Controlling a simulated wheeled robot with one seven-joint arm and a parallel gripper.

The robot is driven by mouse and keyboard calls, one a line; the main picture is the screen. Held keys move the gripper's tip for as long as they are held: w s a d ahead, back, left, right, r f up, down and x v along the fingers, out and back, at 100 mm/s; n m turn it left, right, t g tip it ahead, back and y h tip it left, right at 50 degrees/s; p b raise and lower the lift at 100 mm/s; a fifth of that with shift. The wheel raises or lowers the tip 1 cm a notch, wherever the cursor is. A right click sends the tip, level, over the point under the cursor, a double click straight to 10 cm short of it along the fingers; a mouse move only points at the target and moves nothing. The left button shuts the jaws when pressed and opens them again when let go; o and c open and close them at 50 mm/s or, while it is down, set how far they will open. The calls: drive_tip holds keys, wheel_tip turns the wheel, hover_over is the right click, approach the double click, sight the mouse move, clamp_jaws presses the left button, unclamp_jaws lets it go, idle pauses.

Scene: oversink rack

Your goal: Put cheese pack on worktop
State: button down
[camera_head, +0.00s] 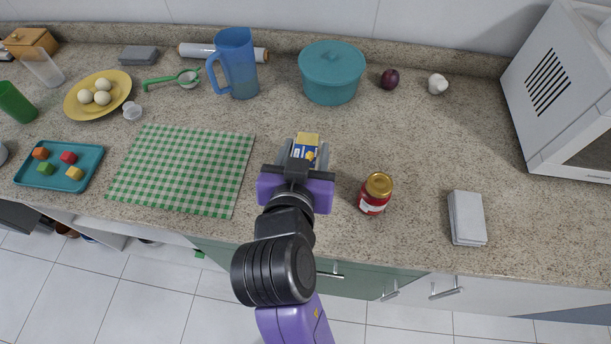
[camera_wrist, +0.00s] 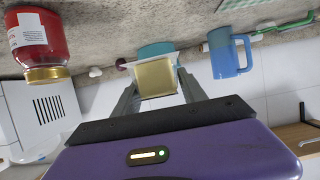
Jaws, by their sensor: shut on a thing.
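In the wrist view the pack (camera_wrist: 155,78) shows as a pale yellow block between the fingers of my gripper (camera_wrist: 158,92). The granite worktop (camera_head: 420,140) lies below and around the gripper. I cannot tell whether the pack touches the worktop or is held just above it.
A red jar (camera_head: 375,194) stands close to the right of my gripper. A green checked cloth (camera_head: 182,168) lies to the left. A grey block (camera_head: 466,217) lies further right. A blue jug (camera_head: 236,64) and a teal pot (camera_head: 331,72) stand behind. Bare worktop separates them.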

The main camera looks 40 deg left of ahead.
wheel_tip(320, 180, down, 10)
drive_tip(key=shift+r, duration=0.25)
drive_tip(key=shift+f, duration=0.1)
drive_tip(key=c, duration=0.6)
unclamp_jaws()
drive_tip(key=shift+s+d+r, duration=0.15)
drive_tip(key=shift+s+r, duration=0.05)
drive_tip(key=shift+s, duration=0.2)
drive_tip(key=b+v, duration=0.1)
drive_tip(key=v, duration=1)
drive_tip(key=shift+s+r, duration=0.1)
